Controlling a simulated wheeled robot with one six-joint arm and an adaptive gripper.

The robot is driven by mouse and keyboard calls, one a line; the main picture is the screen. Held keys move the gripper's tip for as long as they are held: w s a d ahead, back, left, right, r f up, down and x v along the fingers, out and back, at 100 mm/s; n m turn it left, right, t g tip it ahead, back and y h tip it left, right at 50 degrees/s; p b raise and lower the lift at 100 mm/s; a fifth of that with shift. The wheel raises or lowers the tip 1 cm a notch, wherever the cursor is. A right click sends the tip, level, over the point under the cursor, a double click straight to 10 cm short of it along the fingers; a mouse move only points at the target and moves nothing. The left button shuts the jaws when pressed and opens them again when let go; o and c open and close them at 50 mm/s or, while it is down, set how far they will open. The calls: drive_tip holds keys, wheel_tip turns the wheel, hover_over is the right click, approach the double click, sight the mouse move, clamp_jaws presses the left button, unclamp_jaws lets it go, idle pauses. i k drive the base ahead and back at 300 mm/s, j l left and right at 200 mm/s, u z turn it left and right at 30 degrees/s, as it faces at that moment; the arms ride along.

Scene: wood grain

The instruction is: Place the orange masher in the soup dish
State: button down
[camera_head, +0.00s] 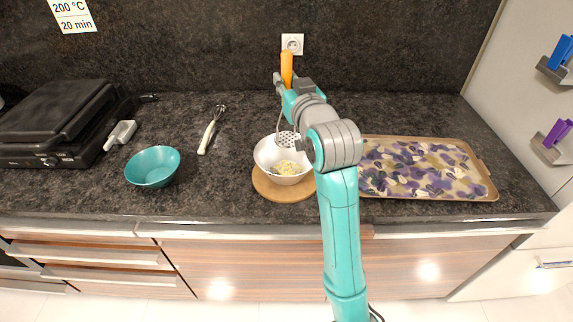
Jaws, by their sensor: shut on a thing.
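The orange masher (287,68) has an orange handle and a grey perforated head. My gripper (281,82) is shut on it and holds it upright, handle up. The masher's head (288,139) hangs at the white bowl (265,150), in front of its far inner wall. I cannot tell whether the head touches the bowl. The white bowl stands on a round wooden board (263,187) and holds some pale yellowish food. A teal bowl (152,168) stands empty to the left on the counter. Which bowl is the soup dish is not labelled. My arm hides the white bowl's right edge.
A whisk (207,137) with a pale handle lies between the bowls. A black grill (52,120) and a small white-and-grey tool (121,134) are at the left. A patterned tray (425,169) lies at the right. A wall socket (292,43) is behind my gripper. The dark counter is clear around the whisk.

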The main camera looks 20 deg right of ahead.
sight(159, 177)
drive_tip(key=i+j, duration=0.1)
drive_tip(key=j, duration=0.8)
drive_tip(key=i+j, duration=0.15)
drive_tip(key=j, duration=0.3)
drive_tip(key=i+j, duration=0.1)
drive_tip(key=j, duration=0.35)
